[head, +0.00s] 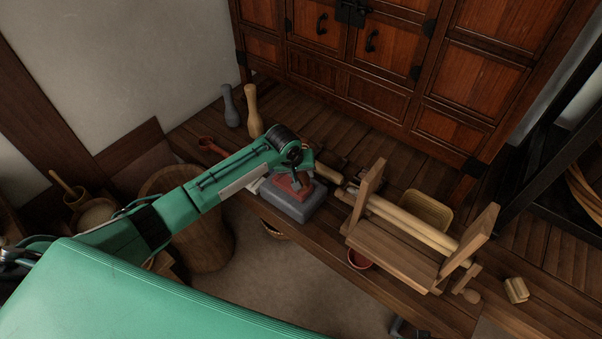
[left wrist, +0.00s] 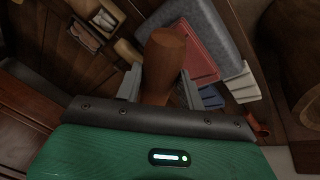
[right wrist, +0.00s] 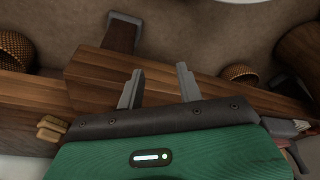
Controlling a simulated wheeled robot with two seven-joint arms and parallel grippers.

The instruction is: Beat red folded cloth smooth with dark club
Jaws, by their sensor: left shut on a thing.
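The red folded cloth (head: 298,189) lies on a grey block (head: 292,208) on the low wooden bench; the cloth (left wrist: 197,52) and block (left wrist: 207,20) also show in the left wrist view. My left gripper (left wrist: 160,74) is shut on a reddish-brown club (left wrist: 166,50), whose rounded end points away from the wrist. In the head view my left gripper (head: 299,172) is over the cloth and hides part of it. I cannot tell whether the club touches the cloth. My right gripper (right wrist: 158,88) is open and empty, near a wooden plank edge in its wrist view.
A wooden roller stand (head: 400,250) is right of the block. Blue (left wrist: 210,98) and white (left wrist: 242,86) folded pieces lie beside the block. A grey club (head: 230,106) and a tan club (head: 253,112) stand behind. A cabinet (head: 390,70) closes off the back.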

